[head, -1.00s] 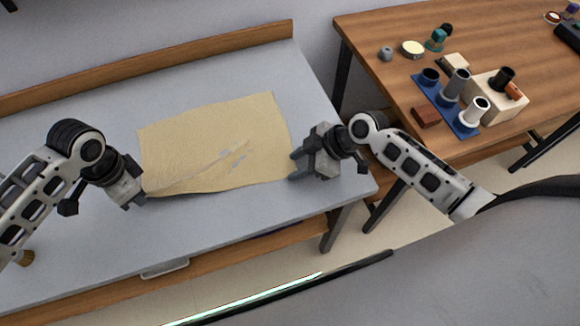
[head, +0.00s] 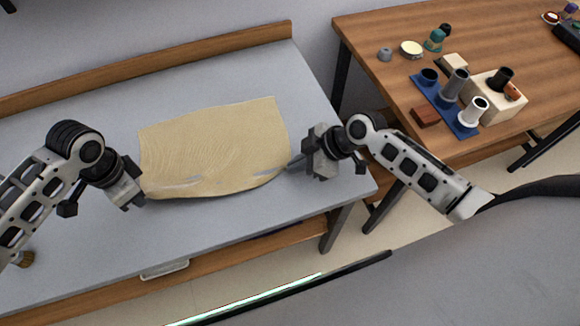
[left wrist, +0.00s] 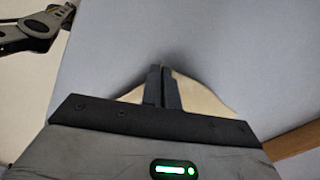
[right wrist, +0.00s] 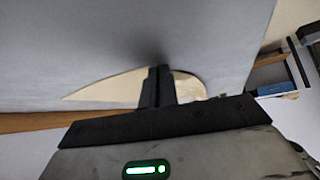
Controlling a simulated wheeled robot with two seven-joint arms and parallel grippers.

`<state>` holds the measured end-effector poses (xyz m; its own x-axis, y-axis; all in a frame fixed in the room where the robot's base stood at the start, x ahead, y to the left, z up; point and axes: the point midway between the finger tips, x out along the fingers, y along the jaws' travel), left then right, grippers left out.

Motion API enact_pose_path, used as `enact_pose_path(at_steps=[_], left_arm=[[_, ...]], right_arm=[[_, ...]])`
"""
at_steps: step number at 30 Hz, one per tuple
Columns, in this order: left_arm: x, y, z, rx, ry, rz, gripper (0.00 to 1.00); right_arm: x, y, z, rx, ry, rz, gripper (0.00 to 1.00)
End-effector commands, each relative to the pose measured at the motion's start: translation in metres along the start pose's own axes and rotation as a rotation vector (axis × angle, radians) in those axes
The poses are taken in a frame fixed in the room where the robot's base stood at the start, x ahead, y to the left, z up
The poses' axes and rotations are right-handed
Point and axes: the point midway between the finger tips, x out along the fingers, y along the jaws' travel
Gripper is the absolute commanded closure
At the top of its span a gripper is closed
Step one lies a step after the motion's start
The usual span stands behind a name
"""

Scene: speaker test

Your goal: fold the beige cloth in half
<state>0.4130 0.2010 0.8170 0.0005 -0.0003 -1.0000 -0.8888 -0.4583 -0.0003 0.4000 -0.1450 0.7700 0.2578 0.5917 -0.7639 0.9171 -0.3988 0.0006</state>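The beige cloth (head: 215,145) lies on the grey table, its far edge spread out. Its near edge bows between my two grippers, with pale patches along it. My left gripper (head: 142,191) is at the near left corner. In the left wrist view its fingers (left wrist: 163,88) are together, with cloth (left wrist: 203,98) showing on both sides. My right gripper (head: 293,162) is at the near right corner. In the right wrist view its fingers (right wrist: 157,87) are together, with cloth (right wrist: 105,90) beside them. Both look shut on the cloth; the pinched corners are hidden.
The grey table (head: 230,65) has a wooden ledge (head: 150,68) along its back and is clear around the cloth. A separate wooden table (head: 390,35) at the right holds a blue tray (head: 447,108) with cylinders, a beige block (head: 510,108) and small items.

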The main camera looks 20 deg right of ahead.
Motion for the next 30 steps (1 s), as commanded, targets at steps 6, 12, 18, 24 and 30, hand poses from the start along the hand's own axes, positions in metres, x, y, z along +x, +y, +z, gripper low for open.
enact_pose_path(at_steps=[6,12,18,24,30], left_arm=[[0.0,0.0,0.0,0.0,0.0,0.0,1.0],[0.0,0.0,0.0,0.0,0.0,0.0,1.0],[0.0,0.0,0.0,0.0,0.0,0.0,1.0],[0.0,0.0,0.0,0.0,0.0,0.0,1.0],[-0.004,-0.001,-0.001,0.0,0.003,-0.004,1.0]], right_arm=[[-0.02,-0.001,-0.015,-0.005,-0.005,-0.002,1.0],[-0.036,-0.001,-0.029,-0.001,-0.004,-0.002,1.0],[-0.037,0.0,-0.031,0.001,-0.002,-0.001,1.0],[-0.037,0.0,-0.031,0.0,-0.002,-0.001,1.0],[-0.041,0.002,-0.035,-0.002,-0.007,0.004,1.0]])
